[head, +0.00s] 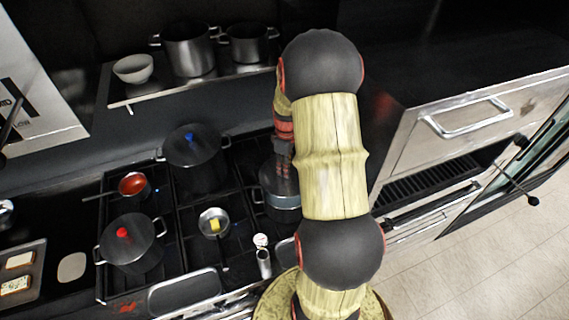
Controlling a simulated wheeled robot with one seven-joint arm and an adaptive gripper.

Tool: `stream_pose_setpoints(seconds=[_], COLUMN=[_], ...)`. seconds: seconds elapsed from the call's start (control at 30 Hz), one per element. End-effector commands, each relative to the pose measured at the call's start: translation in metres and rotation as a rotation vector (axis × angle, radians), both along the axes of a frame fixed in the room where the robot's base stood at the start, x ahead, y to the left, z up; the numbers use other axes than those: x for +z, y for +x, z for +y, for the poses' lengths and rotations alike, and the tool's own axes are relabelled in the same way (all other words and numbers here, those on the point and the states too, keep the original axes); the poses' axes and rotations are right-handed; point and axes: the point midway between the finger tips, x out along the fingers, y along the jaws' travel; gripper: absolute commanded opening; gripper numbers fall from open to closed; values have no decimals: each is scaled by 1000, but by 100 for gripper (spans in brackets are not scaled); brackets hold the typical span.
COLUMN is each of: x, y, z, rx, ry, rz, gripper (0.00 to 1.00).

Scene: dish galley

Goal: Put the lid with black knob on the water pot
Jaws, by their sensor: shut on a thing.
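My gripper (284,158) points down at the back right of the stove, partly hidden by my own arm. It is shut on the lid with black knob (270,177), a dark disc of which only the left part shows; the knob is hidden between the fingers. Directly below is the water pot (284,202), a grey-blue pot on the right burner, its right side hidden by my arm. The lid appears at or just over the pot's rim; I cannot tell whether it touches.
A blue-knobbed pot (195,165) and a red-knobbed pot (130,250) stand on the stove. A small pan (214,222) with something yellow and a pan of red sauce (133,186) are between. Open pots (188,50) and a bowl (133,69) stand on the back shelf.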

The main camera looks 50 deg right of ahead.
Motion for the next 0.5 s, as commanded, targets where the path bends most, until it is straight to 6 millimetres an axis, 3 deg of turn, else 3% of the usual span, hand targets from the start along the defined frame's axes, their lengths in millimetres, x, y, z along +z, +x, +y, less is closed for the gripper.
stream_pose_setpoints(seconds=[0.5], x=[-45], y=[0], z=[0], rx=[0], ry=[1], rz=[0], gripper=[0])
